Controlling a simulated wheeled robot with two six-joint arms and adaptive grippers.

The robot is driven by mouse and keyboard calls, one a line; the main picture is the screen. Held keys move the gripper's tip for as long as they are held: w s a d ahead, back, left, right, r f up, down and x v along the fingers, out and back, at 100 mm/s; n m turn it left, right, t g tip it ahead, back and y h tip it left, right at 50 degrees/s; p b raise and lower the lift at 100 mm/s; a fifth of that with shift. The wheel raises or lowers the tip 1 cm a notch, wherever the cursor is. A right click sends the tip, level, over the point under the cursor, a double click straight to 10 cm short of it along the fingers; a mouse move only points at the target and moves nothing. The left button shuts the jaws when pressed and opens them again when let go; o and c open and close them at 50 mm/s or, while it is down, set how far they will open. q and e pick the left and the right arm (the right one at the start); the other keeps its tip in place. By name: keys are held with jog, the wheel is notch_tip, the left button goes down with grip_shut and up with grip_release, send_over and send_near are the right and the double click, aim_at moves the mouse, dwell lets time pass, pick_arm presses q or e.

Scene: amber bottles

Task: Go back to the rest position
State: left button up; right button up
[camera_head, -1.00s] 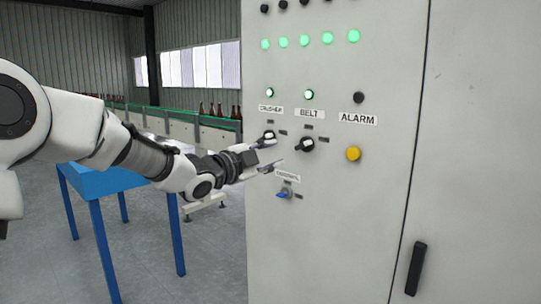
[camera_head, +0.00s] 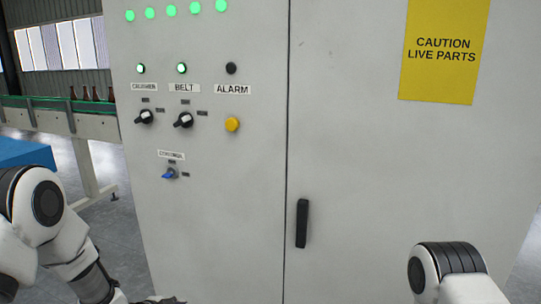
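A grey control cabinet (camera_head: 350,120) fills the middle of the head view. Its panel has a crusher knob (camera_head: 144,117), a belt knob (camera_head: 184,119), a yellow alarm button (camera_head: 232,124) and a blue control knob (camera_head: 169,174). My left arm comes in at the lower left, in front of the cabinet and clear of the knobs. Only a dark sliver of the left gripper (camera_head: 160,300) shows at the bottom edge, so its opening is hidden. My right arm shows at the lower right; its gripper is out of view.
A black door handle (camera_head: 302,223) stands out on the cabinet. A yellow caution sign (camera_head: 444,50) is at upper right. A blue table (camera_head: 25,153) and a conveyor (camera_head: 60,122) carrying amber bottles (camera_head: 84,94) are at left. Some grey floor is clear there.

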pick_arm(q)
jog(key=s+f+n+g+y, duration=0.1)
jog(key=s+f+n+g, duration=0.4)
jog(key=s+f, duration=1.25)
jog(key=s+a+n+g+y, duration=0.1)
jog(key=s+n, duration=0.3)
jog(key=s, duration=0.5)
jog(key=s+a+n+g+y, duration=0.1)
jog(key=s+n, duration=0.3)
jog(key=s, duration=0.4)
jog(key=shift+s+a+r+g+y, duration=0.35)
jog(key=shift+g+y, duration=0.25)
jog(key=shift+g, duration=0.2)
